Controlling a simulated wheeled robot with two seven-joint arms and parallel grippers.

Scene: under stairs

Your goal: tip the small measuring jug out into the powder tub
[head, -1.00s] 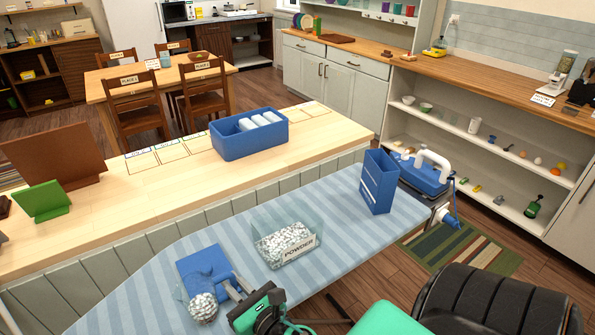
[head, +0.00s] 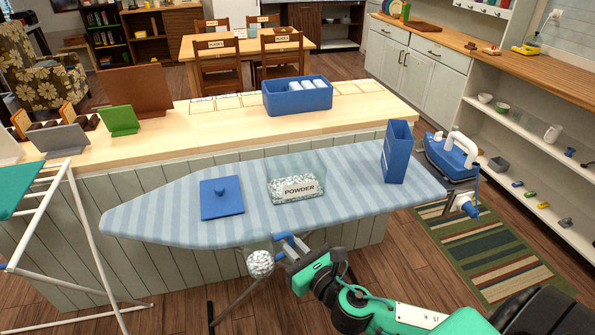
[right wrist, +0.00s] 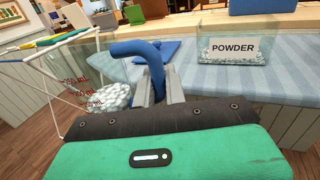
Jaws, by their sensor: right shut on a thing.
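The small measuring jug (head: 260,263) is clear, with a blue handle and white granules inside. My right gripper (head: 288,250) is shut on the handle and holds the jug in front of the ironing board's near edge. In the right wrist view, the jug (right wrist: 108,98) looks about upright, with red mL marks, and the gripper's fingers (right wrist: 160,88) grip its blue handle. The powder tub (head: 297,188) is clear, labelled POWDER and holds white granules. It stands on the board, beyond the jug and slightly right; it also shows in the right wrist view (right wrist: 232,47). My left gripper is not in view.
On the striped ironing board (head: 345,195), a blue lid with a knob (head: 221,200) lies left of the tub. A tall blue holder (head: 396,152) and an iron (head: 450,155) stand to the right. A white drying rack (head: 85,225) stands at the left.

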